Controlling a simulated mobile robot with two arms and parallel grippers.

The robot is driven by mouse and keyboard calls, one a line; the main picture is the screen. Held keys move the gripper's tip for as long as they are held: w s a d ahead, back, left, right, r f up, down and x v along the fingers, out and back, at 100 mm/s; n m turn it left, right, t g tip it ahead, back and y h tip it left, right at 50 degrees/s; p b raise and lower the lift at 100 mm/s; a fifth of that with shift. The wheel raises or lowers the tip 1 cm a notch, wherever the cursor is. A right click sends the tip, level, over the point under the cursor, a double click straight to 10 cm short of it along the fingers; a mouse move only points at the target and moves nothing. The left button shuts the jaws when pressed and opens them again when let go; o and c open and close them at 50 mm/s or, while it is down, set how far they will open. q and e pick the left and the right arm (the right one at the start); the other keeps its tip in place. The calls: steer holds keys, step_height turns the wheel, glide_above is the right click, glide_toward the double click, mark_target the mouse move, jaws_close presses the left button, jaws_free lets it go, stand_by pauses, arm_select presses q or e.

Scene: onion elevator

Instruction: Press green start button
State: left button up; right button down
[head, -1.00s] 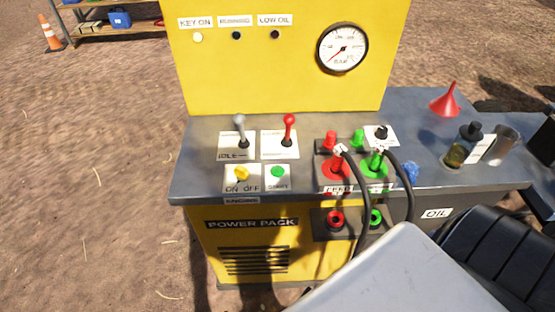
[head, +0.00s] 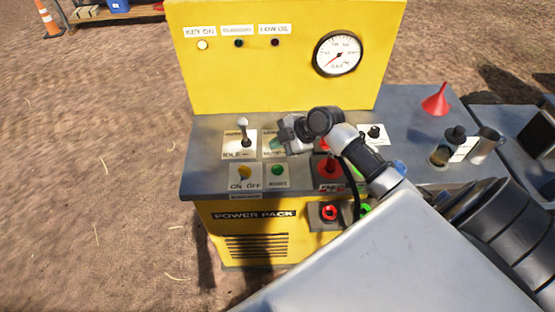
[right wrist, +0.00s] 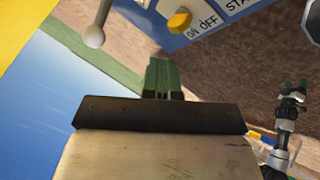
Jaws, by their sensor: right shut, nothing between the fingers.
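The green start button (head: 277,170) sits on a white plate at the front of the power pack's grey panel, right of the yellow ON/OFF knob (head: 243,173). My right gripper (head: 273,144) is shut and empty, above the panel and behind the button in the head view. In the right wrist view its green fingers (right wrist: 163,77) are together and apart from the controls. The yellow knob and part of the START label (right wrist: 238,5) show at the top there; the button is out of that frame.
The grey-knobbed lever (head: 243,128) stands at the back left of the panel. A red funnel (head: 436,100) and an oil jar (head: 441,154) stand at right. The KEY ON lamp (head: 202,45) looks lit.

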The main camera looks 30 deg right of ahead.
mark_target(278, 170)
steer(key=shift+w+d+r, duration=0.15)
steer(key=shift+w+r, duration=0.05)
steer(key=shift+r, duration=0.1)
step_height(278, 170, down, 9)
steer(key=b, duration=0.6)
steer(key=shift+b, duration=0.4)
stand_by(1.6)
steer(key=shift+f+b, duration=0.35)
